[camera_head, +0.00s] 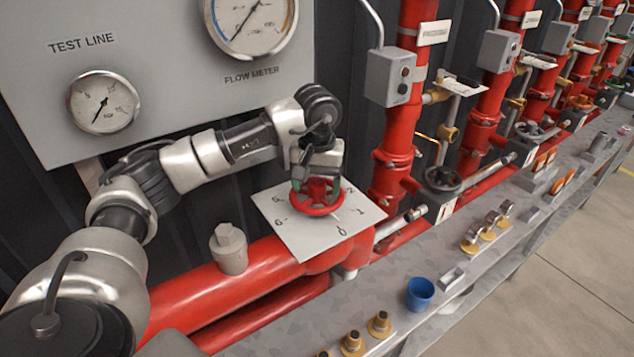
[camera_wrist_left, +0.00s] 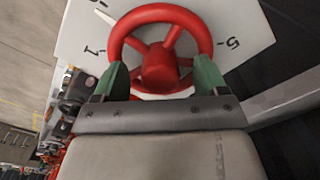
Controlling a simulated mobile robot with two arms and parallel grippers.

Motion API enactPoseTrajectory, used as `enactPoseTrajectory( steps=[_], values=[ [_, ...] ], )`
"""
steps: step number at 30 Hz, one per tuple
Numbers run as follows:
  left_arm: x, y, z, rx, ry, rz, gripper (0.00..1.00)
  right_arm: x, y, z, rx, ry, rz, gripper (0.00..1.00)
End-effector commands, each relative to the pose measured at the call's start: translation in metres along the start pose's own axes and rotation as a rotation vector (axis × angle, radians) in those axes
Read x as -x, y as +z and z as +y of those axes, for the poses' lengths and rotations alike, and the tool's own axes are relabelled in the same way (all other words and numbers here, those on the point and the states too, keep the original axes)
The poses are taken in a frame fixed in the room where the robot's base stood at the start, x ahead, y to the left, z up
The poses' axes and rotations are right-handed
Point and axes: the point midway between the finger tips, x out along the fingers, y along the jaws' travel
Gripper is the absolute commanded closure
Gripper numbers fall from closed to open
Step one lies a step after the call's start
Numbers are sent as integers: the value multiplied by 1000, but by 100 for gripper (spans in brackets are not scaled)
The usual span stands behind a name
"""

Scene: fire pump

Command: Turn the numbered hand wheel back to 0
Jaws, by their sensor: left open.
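The red hand wheel (camera_head: 317,207) sits over a white numbered plate (camera_head: 292,240) on the red pipe. In the head view the 0 is at the plate's front, with 1 and 2 to its right. My left gripper (camera_head: 318,178) is at the wheel from above and behind, open. In the left wrist view the green fingertips (camera_wrist_left: 162,77) reach the near rim of the wheel (camera_wrist_left: 158,62), one on each side of the hub. Whether they touch it is unclear. A pale pointer-like piece (camera_wrist_left: 105,18) shows past the rim at upper left. My right gripper is not in view.
A grey panel with gauges (camera_head: 105,102) stands behind my arm. A grey box (camera_head: 391,77) and red vertical pipes (camera_head: 396,150) are to the right of the wheel. A metal ledge in front holds a blue cup (camera_head: 419,294) and brass fittings (camera_head: 379,325).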

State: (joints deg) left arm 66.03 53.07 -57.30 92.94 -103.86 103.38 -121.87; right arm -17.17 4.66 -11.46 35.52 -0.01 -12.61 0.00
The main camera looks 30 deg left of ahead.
Motion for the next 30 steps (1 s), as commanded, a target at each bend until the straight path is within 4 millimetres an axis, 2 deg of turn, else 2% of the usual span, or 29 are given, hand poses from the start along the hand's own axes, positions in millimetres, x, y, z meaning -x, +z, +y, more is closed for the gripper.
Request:
enactPoseTrajectory(
  steps=[8, 25, 30],
  values=[
    [5, 0, 0, 1, 0, 0, 27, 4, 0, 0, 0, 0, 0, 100],
    [62, 0, 0, 1, 0, 1, 27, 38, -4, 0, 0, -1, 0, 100],
    [71, 0, 0, 1, 0, -1, 27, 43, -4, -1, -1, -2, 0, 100]
  ],
)
